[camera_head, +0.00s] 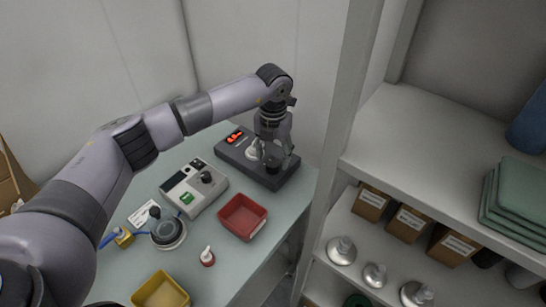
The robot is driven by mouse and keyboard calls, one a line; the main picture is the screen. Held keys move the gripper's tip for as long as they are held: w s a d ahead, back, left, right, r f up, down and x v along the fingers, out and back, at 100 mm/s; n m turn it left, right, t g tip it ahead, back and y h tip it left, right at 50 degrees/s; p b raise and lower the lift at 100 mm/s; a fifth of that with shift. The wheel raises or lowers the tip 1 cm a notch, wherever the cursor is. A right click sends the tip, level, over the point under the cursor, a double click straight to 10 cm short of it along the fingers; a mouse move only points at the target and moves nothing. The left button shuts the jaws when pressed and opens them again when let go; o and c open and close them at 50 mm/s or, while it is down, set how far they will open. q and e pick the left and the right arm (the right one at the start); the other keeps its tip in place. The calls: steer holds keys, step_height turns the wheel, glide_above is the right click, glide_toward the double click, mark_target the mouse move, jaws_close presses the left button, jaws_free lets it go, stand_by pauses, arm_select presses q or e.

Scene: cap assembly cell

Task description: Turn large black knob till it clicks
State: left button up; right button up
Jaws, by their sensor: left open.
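A pale round part (252,152) sits on the device just left of the gripper. A smaller black knob (206,177) is on the light grey device (210,194) to the left. My right gripper is not in view.
A shelf post (337,130) and shelves with boxes (409,222) stand close on the right.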

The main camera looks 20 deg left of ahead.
mark_target(273, 166)
arm_select(q)
step_height(273, 166, down, 2)
steer(key=shift+f, duration=0.45)
steer(key=c, duration=1.2)
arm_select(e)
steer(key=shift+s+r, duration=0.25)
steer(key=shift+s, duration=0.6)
arm_select(q)
steer(key=shift+o, duration=0.2)
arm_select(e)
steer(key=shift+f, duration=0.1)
